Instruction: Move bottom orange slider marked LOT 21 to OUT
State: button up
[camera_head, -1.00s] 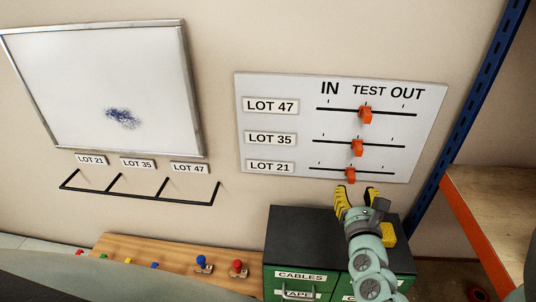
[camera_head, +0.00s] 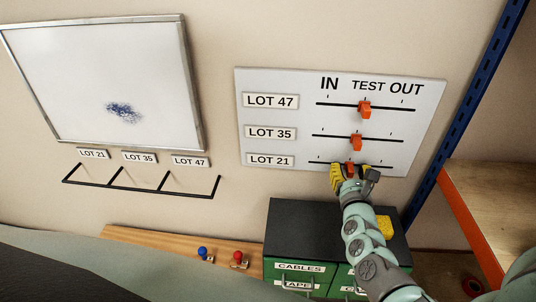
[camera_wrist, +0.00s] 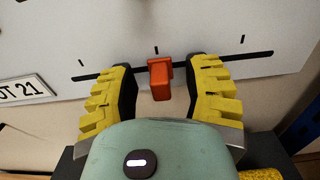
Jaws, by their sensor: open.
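The white slider board (camera_head: 300,90) hangs on the wall with three rows labelled LOT 47, LOT 35 and LOT 21, under IN, TEST and OUT. The bottom orange slider (camera_wrist: 160,78), in the LOT 21 row, sits at the middle tick, below TEST; in the head view my gripper partly hides it. My gripper (camera_wrist: 166,92) is open, with a yellow finger on each side of the slider and a gap on both sides. The LOT 21 label (camera_head: 270,160) is left of its track. The track's right end (camera_wrist: 258,54) is clear in the wrist view.
The LOT 35 slider (camera_head: 356,141) and LOT 47 slider (camera_head: 365,109) sit above, both near TEST. A dark-topped green cabinet (camera_head: 300,230) stands below the board. A blue upright post (camera_head: 468,110) and wooden shelf (camera_head: 500,205) are at the right.

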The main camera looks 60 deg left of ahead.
aim_at(382, 166)
grip_shut()
dwell(0.4)
jog(key=shift+w+d+f, duration=0.15)
jog(key=shift+w+d, duration=0.1)
jog(key=w+d+b, duration=0.4)
jog(key=w+b, duration=0.1)
jog(key=shift+d+f, duration=0.1)
jog(key=shift+d, duration=0.05)
jog(key=shift+w+d+b, duration=0.4)
jog(key=shift+w+b, duration=0.05)
jog(key=shift+b, duration=0.05)
jog(key=shift+c, duration=0.2)
grip_release()
jog(key=shift+r, duration=0.25)
